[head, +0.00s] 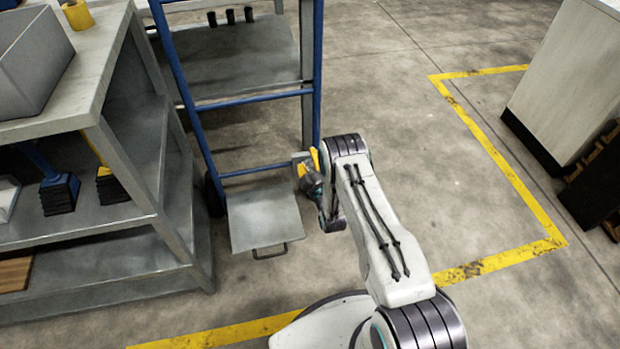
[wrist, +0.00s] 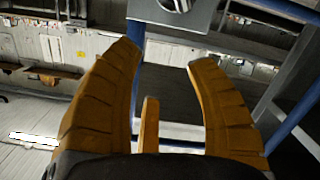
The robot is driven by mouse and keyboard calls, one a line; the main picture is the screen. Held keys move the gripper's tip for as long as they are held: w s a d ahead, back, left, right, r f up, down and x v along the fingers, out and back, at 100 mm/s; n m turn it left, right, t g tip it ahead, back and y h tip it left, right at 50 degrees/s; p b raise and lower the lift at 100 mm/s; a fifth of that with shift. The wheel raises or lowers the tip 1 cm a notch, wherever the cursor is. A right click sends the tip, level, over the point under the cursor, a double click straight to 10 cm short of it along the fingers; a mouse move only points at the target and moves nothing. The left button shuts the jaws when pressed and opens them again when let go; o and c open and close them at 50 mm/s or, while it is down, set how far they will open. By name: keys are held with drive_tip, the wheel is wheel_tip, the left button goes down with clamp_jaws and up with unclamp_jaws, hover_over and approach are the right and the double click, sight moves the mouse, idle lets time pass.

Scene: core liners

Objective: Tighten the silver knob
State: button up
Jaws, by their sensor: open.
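The silver knob (wrist: 178,4) is a round metal piece at the top edge of the wrist view, partly cut off. It sits on a grey panel (wrist: 145,12) fixed by a blue post. My gripper (wrist: 162,54) has yellow ribbed fingers spread apart, with nothing between them. The knob shows beyond the fingertips, apart from them. In the head view my gripper (head: 308,164) is beside the blue frame's right post, at a small grey panel (head: 297,158). The knob cannot be made out there.
Grey shelving (head: 160,200) with boxes and tools is at the left. A pale cabinet (head: 570,75) stands at the right. The floor between is clear, with yellow lines.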

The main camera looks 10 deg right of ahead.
sight(310, 169)
drive_tip(key=shift+n+t, duration=0.3)
drive_tip(key=shift+t, duration=0.4)
drive_tip(key=f+b, duration=0.1)
drive_tip(key=f, duration=0.1)
drive_tip(key=s+f+b, duration=0.1)
drive_tip(key=f+b, duration=0.1)
drive_tip(key=f, duration=0.1)
drive_tip(key=s+f+b, duration=0.1)
drive_tip(key=f+b, duration=0.1)
drive_tip(key=f, duration=0.1)
drive_tip(key=w+b, duration=0.2)
drive_tip(key=b, duration=0.2)
drive_tip(key=shift+w, duration=0.35)
drive_tip(key=shift+w+r+b, duration=0.15)
drive_tip(key=shift+w+b, duration=0.25)
drive_tip(key=shift+w, duration=0.8)
drive_tip(key=shift+c, duration=0.2)
clamp_jaws()
